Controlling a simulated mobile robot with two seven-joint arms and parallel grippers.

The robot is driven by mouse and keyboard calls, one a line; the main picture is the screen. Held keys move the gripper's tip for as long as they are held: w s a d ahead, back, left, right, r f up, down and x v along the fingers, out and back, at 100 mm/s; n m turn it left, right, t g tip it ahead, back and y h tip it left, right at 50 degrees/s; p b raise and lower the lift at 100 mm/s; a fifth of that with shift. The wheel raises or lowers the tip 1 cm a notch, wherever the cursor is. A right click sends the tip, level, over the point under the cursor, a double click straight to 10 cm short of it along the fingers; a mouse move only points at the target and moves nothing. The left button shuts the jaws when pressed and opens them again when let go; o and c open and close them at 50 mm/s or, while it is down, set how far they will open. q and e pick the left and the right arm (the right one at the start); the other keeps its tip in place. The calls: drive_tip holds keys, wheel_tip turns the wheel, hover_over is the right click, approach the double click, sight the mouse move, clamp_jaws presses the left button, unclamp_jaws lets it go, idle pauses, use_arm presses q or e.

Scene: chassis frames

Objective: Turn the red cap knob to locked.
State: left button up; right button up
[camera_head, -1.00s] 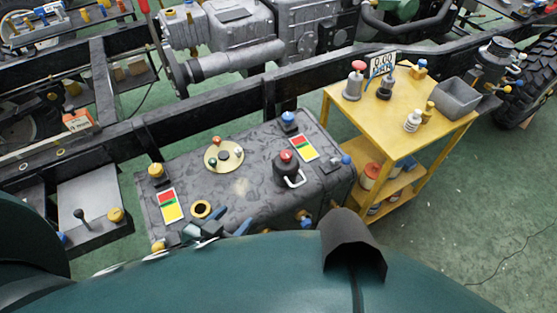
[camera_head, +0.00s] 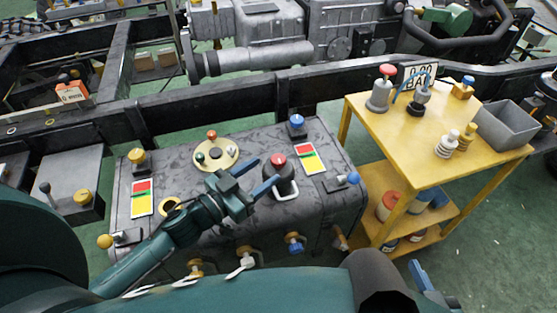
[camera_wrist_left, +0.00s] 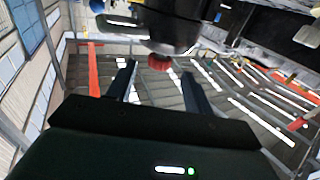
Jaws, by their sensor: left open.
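The red cap knob (camera_head: 278,160) sits on a black cap with a pale handle, on top of the dark grey tank (camera_head: 215,225). My left gripper (camera_head: 264,173) is open just left of the black cap, with its blue fingers pointing at it. In the left wrist view the red knob (camera_wrist_left: 159,62) shows beyond and between the spread fingertips (camera_wrist_left: 160,72), and nothing is held. A red, yellow and green label (camera_head: 310,158) lies right of the knob. Part of my right gripper (camera_head: 428,283), with a blue finger, shows low at the right; its opening is unclear.
A round plate (camera_head: 216,154) with small knobs, a blue knob (camera_head: 296,125) and a yellow knob (camera_head: 138,160) are also on the tank. Coloured valves line its front. A yellow cart (camera_head: 400,145) with a grey bin (camera_head: 507,124) stands to the right. A black frame rail (camera_head: 240,110) runs behind.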

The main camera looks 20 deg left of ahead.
sight(273, 165)
use_arm(q)
drive_tip(key=x, duration=0.6)
drive_tip(key=shift+c, duration=0.2)
drive_tip(key=c, duration=0.9)
